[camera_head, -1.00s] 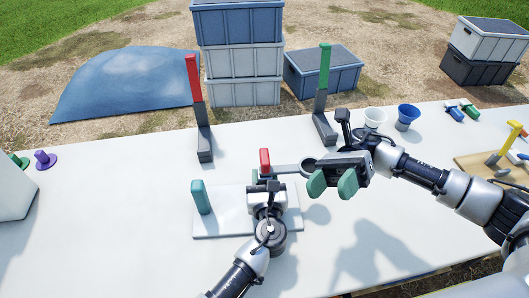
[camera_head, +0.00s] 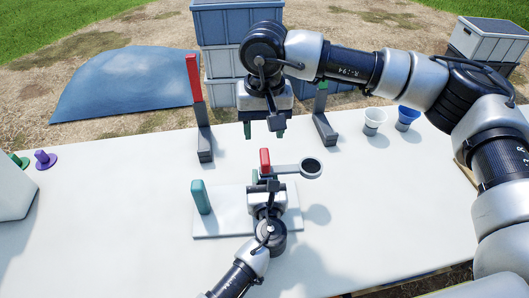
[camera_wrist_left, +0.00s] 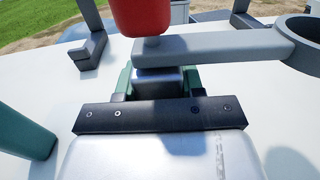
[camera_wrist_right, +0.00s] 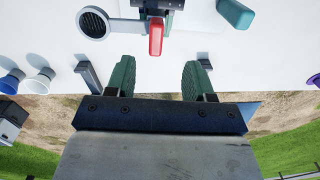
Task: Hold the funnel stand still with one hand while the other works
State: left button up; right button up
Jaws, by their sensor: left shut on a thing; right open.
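The funnel stand has a white base plate (camera_head: 230,226), a teal post (camera_head: 201,197), a red-topped upright (camera_head: 265,160) and a grey arm ending in a ring (camera_head: 311,168). No funnel sits in the ring; a dark disc shows inside it. My left gripper (camera_wrist_left: 160,80) is shut on the grey upright below the red top; its fingers are partly hidden. My right gripper (camera_wrist_right: 160,75) is open and empty, pointing down beyond the stand, apart from it. A white funnel (camera_head: 374,120) and a blue funnel (camera_head: 408,117) stand at the back right of the table.
A red-topped post (camera_head: 194,85) and a green-topped post (camera_head: 325,128) stand along the table's back edge, on either side of my right gripper. A purple item (camera_head: 44,160) lies at the left.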

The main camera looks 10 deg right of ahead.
aim_at(265, 158)
jog(key=shift+w+d+f, duration=0.1)
jog(key=shift+d, duration=0.05)
jog(key=shift+f, duration=0.3)
notch_tip(265, 158, down, 9)
jog(key=shift+f, duration=0.1)
